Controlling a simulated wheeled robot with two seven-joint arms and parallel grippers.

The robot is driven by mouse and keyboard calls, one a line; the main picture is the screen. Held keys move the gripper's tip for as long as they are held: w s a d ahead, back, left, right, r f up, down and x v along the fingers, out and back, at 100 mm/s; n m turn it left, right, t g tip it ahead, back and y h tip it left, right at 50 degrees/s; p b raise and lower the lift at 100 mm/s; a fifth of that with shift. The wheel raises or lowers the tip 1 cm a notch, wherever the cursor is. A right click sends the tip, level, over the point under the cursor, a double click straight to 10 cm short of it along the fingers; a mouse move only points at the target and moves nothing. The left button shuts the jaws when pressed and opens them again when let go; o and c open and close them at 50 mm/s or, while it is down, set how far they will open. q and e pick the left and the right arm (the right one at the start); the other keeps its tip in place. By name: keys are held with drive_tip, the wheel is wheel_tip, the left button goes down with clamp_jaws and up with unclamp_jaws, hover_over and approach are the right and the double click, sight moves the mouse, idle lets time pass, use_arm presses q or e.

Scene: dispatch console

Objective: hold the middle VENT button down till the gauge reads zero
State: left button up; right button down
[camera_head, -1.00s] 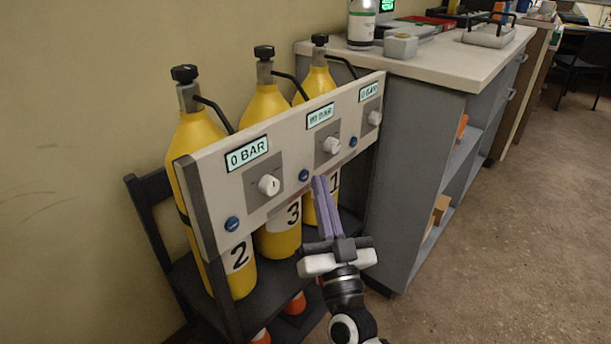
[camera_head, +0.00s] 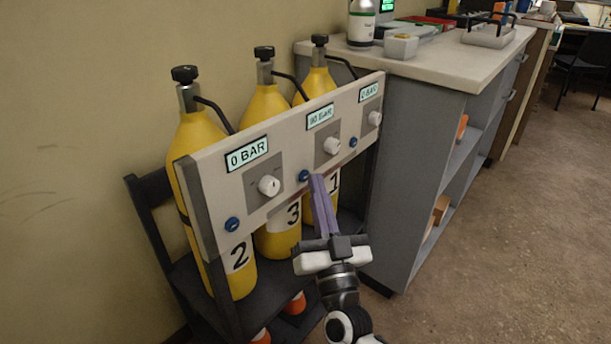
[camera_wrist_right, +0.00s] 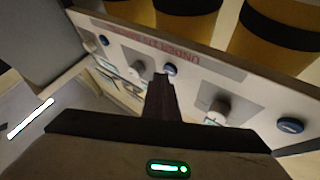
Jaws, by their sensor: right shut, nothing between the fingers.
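The middle blue VENT button (camera_head: 304,175) sits on the pale panel (camera_head: 215,168), below and left of the middle gauge (camera_head: 320,117). That gauge shows two blurred digits, perhaps 90 BAR. My right gripper (camera_head: 316,178) is shut and empty, its purple-grey fingers pointing up at the panel. Its tips are just right of the button in the head view. In the right wrist view the button (camera_wrist_right: 171,69) shows just beyond the fingertips (camera_wrist_right: 162,77); I cannot tell whether they touch it. My left gripper is not in view.
Two other blue buttons, left (camera_head: 232,224) and right (camera_head: 353,142), are on the panel. White knobs, such as the middle one (camera_head: 332,146), stick out near the gauges. Yellow cylinders (camera_head: 262,105) stand behind.

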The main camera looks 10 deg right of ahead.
drive_tip(key=shift+w+a, duration=0.25)
drive_tip(key=shift+w, duration=0.05)
idle(1.7)
drive_tip(key=shift+s, duration=0.1)
drive_tip(key=shift+s+d+p, duration=0.45)
drive_tip(key=shift+s+d, duration=0.05)
drive_tip(key=shift+s, duration=0.05)
drive_tip(key=s+d+p, duration=0.1)
drive_tip(key=s, duration=0.1)
drive_tip(key=s+d+p, duration=0.1)
drive_tip(key=s+d, duration=0.1)
idle(0.4)
